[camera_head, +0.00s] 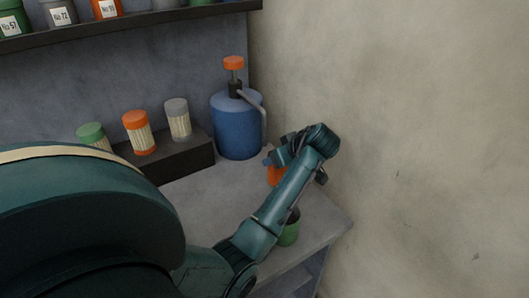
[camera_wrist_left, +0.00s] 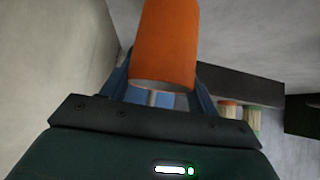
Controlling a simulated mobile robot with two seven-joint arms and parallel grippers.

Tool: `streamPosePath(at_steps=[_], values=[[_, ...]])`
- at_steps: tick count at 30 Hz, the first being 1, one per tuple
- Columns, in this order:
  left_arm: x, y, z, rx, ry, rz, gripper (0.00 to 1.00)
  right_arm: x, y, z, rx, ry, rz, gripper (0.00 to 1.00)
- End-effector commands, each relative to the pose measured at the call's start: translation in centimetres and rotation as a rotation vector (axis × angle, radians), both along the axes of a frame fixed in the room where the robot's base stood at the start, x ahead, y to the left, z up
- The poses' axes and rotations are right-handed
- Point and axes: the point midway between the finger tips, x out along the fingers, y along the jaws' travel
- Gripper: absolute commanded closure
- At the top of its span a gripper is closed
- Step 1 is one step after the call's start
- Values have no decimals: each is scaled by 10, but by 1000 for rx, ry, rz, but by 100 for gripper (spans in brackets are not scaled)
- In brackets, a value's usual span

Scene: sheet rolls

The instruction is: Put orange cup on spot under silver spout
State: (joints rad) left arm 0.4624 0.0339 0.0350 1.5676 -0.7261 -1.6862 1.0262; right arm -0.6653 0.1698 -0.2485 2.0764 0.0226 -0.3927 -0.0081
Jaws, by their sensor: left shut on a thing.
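The orange cup (camera_head: 276,177) is beside the blue jug, partly hidden behind my left wrist in the head view. My left gripper (camera_head: 275,160) is shut on it. In the left wrist view the cup (camera_wrist_left: 168,45) fills the upper middle between the blue fingers of my gripper (camera_wrist_left: 160,90). A blue jug (camera_head: 237,127) with an orange knob on top stands against the back wall. A grey curved spout (camera_head: 252,101) comes off its neck to the right and bends down. I cannot make out a marked spot below it. My right gripper is not in view.
A green cup (camera_head: 289,233) stands near the counter's front edge, partly behind my forearm. Jars with green, orange (camera_head: 139,133) and grey lids line a dark ledge (camera_head: 180,161) at left. A shelf (camera_head: 130,23) of labelled pots hangs above. A plaster wall (camera_head: 400,120) bounds the right.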

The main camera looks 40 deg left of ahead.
Motion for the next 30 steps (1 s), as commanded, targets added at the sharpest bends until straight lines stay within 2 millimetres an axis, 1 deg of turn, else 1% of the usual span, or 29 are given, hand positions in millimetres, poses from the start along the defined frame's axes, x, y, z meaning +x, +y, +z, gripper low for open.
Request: streamPosePath(at_steps=[1,3,4,5,6,9,14,21,24,30], values=[[-1,0,-13,2,4,-1,84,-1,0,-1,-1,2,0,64],[-1,0,-28,1,5,-1,84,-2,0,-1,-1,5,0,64],[0,2,-32,2,3,-1,84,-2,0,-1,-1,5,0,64],[3,11,-27,4,-3,1,84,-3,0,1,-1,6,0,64],[5,19,-26,6,-2,3,84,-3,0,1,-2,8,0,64],[9,31,-26,4,-2,1,84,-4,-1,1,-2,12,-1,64],[13,42,-27,2,-1,-1,84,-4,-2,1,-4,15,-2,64],[23,80,-26,2,-1,1,84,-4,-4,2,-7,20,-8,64],[22,77,-37,0,1,-1,84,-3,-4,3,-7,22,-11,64],[22,77,-40,1,-2,-1,84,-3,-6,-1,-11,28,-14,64]])
